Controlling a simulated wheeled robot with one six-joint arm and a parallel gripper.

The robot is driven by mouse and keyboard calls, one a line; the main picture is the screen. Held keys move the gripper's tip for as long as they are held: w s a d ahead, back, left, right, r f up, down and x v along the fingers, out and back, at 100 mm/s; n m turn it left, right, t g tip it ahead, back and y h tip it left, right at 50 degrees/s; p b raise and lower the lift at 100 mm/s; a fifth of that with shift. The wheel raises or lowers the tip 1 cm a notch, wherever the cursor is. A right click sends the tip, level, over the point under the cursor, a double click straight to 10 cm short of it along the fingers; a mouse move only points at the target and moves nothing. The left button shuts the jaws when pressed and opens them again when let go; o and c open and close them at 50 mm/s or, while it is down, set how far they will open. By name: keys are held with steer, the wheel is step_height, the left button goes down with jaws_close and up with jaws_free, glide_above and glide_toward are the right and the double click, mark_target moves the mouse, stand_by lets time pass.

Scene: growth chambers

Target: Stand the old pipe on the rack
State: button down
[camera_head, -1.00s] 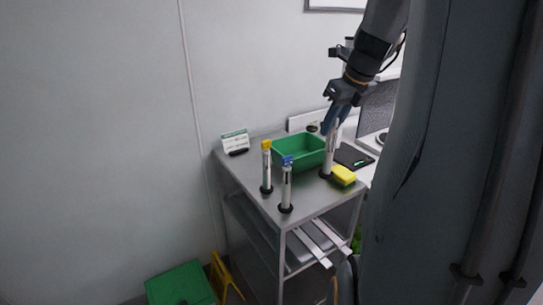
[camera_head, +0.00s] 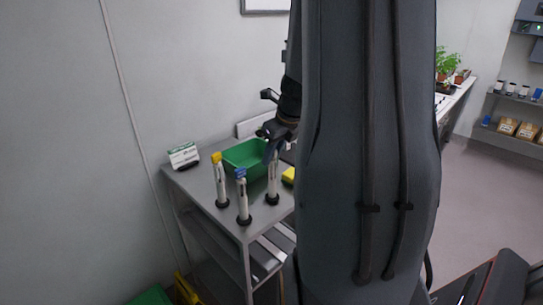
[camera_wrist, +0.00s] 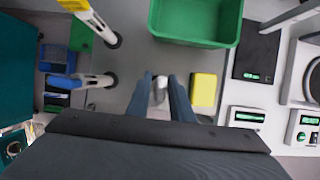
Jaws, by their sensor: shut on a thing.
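A pale pipe (camera_head: 272,183) stands upright at the right side of a grey metal trolley top (camera_head: 203,182), with a dark ring at its foot. My gripper (camera_head: 272,150) is shut on its upper end from above. In the wrist view, the end of this pipe (camera_wrist: 160,84) shows between my two blue-grey fingers (camera_wrist: 161,98). Two similar upright pipes stand to its left, one with a yellow top (camera_head: 221,183) and one with a blue top (camera_head: 242,199). Each has a dark ring at its foot. I cannot tell which pipe is the old one.
A green bin (camera_head: 240,160) stands just behind the pipes. A yellow sponge-like block (camera_wrist: 204,89) lies close right of my fingers. A black flat device (camera_wrist: 256,52) lies farther right. A small sign (camera_head: 184,155) stands at the trolley's back left. My column hides much of the right side.

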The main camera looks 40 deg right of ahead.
steer(key=shift+f, duration=0.35)
steer(key=c, duration=1.6)
jaws_free()
steer(key=shift+o, duration=0.2)
steer(key=shift+r, duration=0.1)
steer(key=b+v, duration=0.1)
steer(key=v, duration=1.1)
steer(key=shift+s, duration=0.1)
